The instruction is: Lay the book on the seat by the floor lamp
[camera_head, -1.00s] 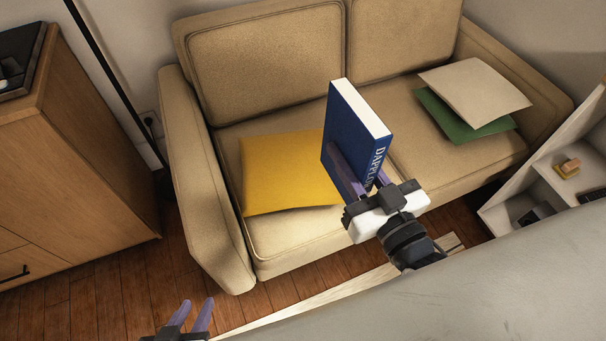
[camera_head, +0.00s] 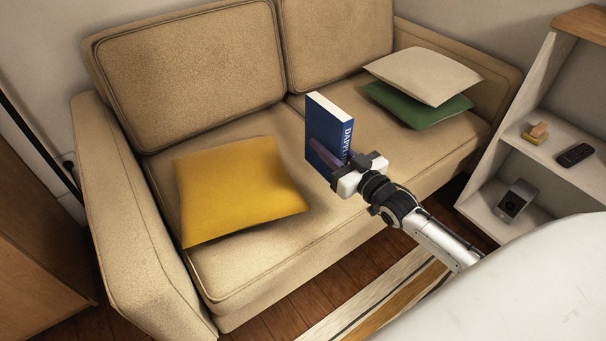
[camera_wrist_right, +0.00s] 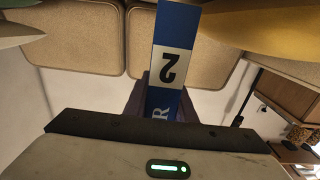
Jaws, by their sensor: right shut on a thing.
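A blue book (camera_head: 328,128) with white page edges stands upright in my right gripper (camera_head: 338,168). The gripper is shut on its lower part and holds it above the sofa seat (camera_head: 250,262). In the right wrist view the book (camera_wrist_right: 172,72) shows its blue and white spine between the fingers. The floor lamp's dark pole (camera_head: 38,140) stands at the left beside the sofa arm; its head is out of view. The seat half nearer the lamp bears a yellow cushion (camera_head: 238,190). My left gripper is out of view.
A beige cushion (camera_head: 424,72) lies on a green one (camera_head: 418,108) on the right seat half. A white shelf (camera_head: 515,160) with small items stands at the right. A wooden cabinet (camera_head: 35,260) is at the left. Bare seat shows in front of the yellow cushion.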

